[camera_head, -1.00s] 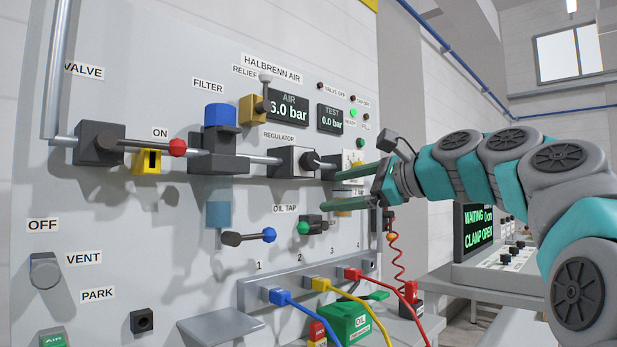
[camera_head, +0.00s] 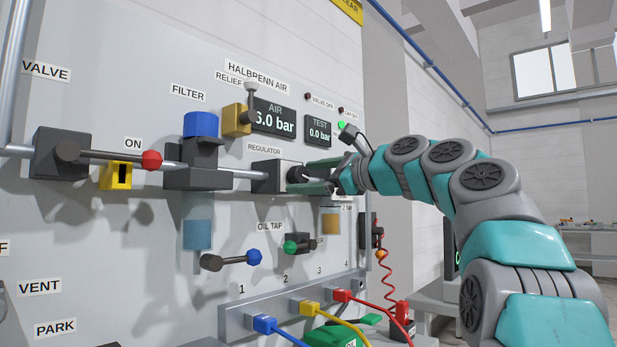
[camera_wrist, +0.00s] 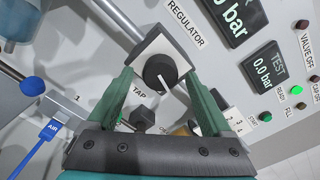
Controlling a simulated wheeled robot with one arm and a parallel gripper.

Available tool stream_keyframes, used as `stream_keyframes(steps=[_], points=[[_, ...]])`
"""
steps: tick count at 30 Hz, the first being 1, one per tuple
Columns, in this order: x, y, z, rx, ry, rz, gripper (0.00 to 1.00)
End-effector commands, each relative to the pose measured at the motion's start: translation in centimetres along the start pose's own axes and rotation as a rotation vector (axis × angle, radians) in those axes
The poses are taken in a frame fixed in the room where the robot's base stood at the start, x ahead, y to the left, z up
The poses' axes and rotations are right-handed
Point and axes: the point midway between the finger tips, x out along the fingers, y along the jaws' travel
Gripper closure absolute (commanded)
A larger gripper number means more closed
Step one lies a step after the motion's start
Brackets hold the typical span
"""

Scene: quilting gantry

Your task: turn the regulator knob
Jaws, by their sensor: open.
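The regulator knob (camera_wrist: 160,72) is a round black knob with a white mark on its face, on a white-faced block on the pipe. In the head view the regulator block (camera_head: 272,177) sits under the REGULATOR label, and the knob is partly hidden by my fingers. My gripper (camera_head: 305,178) is at the knob. In the wrist view my gripper (camera_wrist: 162,90) is open, with one green finger on each side of the knob. A gap shows between the fingers and the knob. The AIR display (camera_head: 275,118) reads 6.0 bar and the TEST display (camera_head: 318,131) reads 0.0 bar.
The red-tipped valve lever (camera_head: 150,160), filter (camera_head: 200,150) and relief valve (camera_head: 237,119) are to the left. The oil tap (camera_head: 298,244) and blue-tipped lever (camera_head: 253,257) are below. Blue, yellow and red hoses plug into a rail (camera_head: 235,317) lower down.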

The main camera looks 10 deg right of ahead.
Motion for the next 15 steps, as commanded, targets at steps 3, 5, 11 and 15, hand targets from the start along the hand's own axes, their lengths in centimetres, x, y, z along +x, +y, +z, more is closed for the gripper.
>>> stream_keyframes(steps=[3, 5, 11, 15], points=[[0.09, 0.00, -0.03, 0.000, 0.000, 0.000, 0.16], [0.08, 0.00, -0.02, 0.000, 0.000, 0.000, 0.16], [0.08, -0.01, -0.03, 0.000, 0.001, 0.000, 0.32], [0.07, 0.00, -0.03, -0.001, 0.001, 0.000, 0.47]])
